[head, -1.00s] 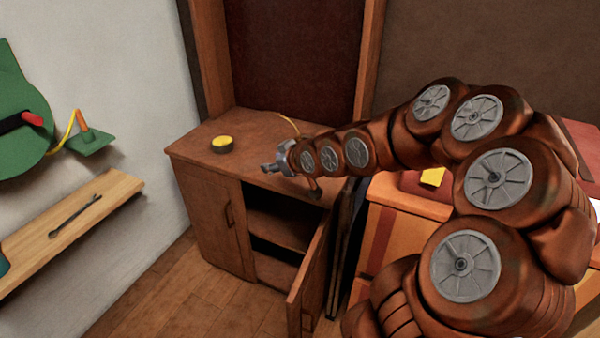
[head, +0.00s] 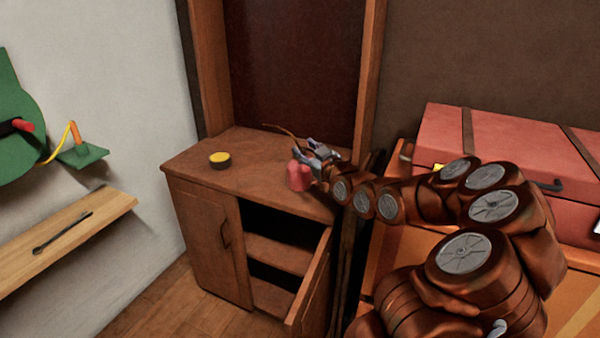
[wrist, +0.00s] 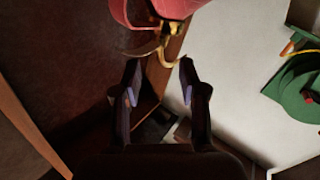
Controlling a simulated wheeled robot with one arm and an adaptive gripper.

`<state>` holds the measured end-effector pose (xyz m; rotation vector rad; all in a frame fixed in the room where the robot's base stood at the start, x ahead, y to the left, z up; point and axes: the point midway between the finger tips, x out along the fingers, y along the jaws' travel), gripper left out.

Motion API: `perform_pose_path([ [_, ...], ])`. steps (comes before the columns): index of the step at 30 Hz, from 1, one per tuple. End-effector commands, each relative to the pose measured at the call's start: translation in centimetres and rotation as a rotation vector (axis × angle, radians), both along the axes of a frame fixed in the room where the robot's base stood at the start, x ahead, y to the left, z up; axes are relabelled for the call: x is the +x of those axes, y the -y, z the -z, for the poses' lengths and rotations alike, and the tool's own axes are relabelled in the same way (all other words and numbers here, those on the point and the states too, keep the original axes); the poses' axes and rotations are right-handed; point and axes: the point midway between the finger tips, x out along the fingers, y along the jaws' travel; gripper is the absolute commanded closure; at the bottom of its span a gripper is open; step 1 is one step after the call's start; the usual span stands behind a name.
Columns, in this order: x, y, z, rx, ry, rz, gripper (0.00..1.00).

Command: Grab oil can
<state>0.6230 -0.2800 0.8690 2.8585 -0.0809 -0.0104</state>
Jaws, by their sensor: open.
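The oil can is red with a thin spout. In the head view the oil can (head: 299,177) stands on the right part of the wooden cabinet's top, its spout pointing up and left. My gripper (head: 316,152) is right beside it, overlapping its upper right side in the picture. In the wrist view the oil can (wrist: 140,12) is cut off at the top edge, with brass-coloured parts. My gripper (wrist: 160,72) is open there, and the space between its fingers is empty. The can lies beyond the fingertips, towards the picture's top.
A round yellow-topped tin (head: 220,160) sits on the cabinet top (head: 245,180), left of the can. The cabinet's right door (head: 310,290) hangs open. A pink suitcase (head: 480,150) stands at right. A wooden shelf (head: 65,240) and green objects (head: 82,156) are on the left wall.

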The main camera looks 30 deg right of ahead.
Motion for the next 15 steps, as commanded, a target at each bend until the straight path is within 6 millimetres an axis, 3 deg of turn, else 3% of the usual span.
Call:
perform_pose_path([
  [15,4.2,0.2,0.6,-0.001,-0.001,-0.001,0.58],
])
